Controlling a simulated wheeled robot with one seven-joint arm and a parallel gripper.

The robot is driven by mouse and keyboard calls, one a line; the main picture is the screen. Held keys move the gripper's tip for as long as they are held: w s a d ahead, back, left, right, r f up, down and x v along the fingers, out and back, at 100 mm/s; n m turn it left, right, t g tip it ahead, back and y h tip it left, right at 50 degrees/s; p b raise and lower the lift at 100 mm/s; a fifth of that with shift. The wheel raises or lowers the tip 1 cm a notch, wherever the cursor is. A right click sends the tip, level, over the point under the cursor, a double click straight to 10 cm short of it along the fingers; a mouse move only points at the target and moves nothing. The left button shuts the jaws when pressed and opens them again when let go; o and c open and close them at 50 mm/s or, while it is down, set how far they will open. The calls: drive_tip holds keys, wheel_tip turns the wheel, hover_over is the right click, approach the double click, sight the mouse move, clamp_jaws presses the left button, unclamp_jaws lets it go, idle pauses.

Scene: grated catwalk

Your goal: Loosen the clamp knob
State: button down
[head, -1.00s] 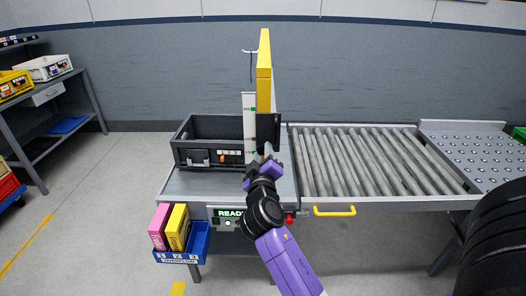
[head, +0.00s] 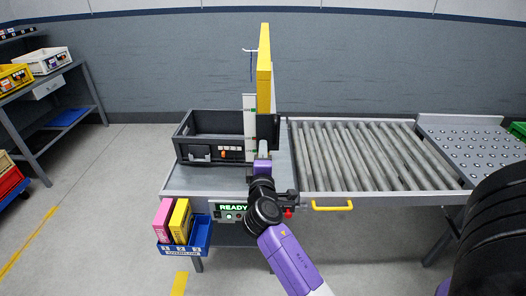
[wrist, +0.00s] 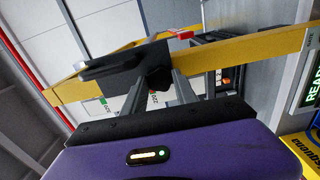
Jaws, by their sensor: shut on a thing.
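The clamp is a black carriage plate (wrist: 122,62) on a yellow upright post (wrist: 245,48), which lies slanted across the wrist view. The dark clamp knob (wrist: 158,80) sits at the plate's edge. My gripper (wrist: 159,88) is shut on the knob, one grey finger on each side of it. In the head view, my gripper (head: 262,148) reaches up to the black plate (head: 267,128) on the yellow post (head: 264,70). The knob is hidden there behind my gripper. A white scale strip (head: 249,115) stands beside the post.
A black bin (head: 208,126) stands left of the post on the grey bench. A roller conveyor (head: 360,155) runs to the right. A blue overflow bin (head: 200,238) with pink and yellow boxes hangs at the front left, next to a lit READY panel (head: 233,208).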

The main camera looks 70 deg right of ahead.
idle(0.4)
drive_tip(key=c, duration=1)
unclamp_jaws()
drive_tip(key=shift+o, duration=0.2)
drive_tip(key=shift+a, duration=0.1)
drive_tip(key=b+v, duration=0.2)
drive_tip(key=v, duration=0.5)
drive_tip(key=shift+s+a, duration=0.15)
drive_tip(key=shift+a, duration=0.15)
